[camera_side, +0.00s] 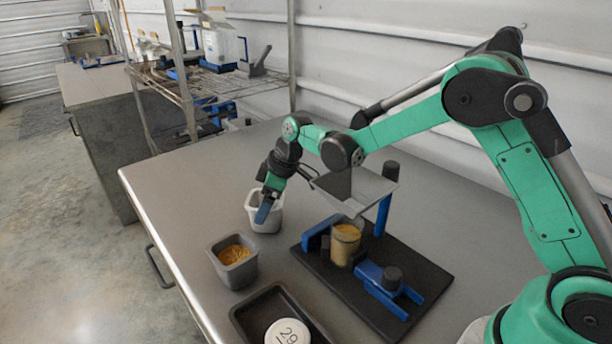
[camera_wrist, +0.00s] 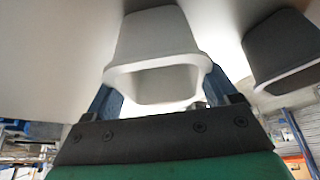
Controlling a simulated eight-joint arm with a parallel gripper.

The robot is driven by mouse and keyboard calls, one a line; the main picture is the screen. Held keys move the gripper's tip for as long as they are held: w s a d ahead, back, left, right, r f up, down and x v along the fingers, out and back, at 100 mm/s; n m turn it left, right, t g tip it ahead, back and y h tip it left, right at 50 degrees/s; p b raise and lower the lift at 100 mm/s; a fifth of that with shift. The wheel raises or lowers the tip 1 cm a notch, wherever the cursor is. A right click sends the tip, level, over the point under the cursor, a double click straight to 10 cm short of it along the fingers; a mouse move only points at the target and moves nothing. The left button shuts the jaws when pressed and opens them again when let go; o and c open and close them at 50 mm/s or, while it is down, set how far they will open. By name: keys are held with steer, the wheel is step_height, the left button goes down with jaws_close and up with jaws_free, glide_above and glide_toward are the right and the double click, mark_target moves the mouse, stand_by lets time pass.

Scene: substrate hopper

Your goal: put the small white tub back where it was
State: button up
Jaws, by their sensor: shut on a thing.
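The small white tub (camera_side: 258,222) is at the back left part of the metal table, behind the dark grey tub. My gripper (camera_side: 268,206) reaches down to it from above and is shut on it. In the wrist view the white tub (camera_wrist: 155,40) sits between the blue fingers of my gripper (camera_wrist: 160,92), with its open rim toward the camera. The tub looks roughly upright and empty as far as I can see inside. I cannot tell whether its base touches the table.
A dark grey tub (camera_side: 238,276) with yellow-brown bits stands in front; its side shows in the wrist view (camera_wrist: 285,50). A black tray (camera_side: 247,318) holds a white round piece marked 29 (camera_side: 288,333). A grey hopper (camera_side: 352,190) stands over a filled clear cup (camera_side: 345,245) on a black base (camera_side: 420,265).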

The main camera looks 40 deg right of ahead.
steer(key=shift+f, duration=0.15)
steer(key=o, duration=1.3)
steer(key=v, duration=1.2)
steer(key=shift+r, duration=0.2)
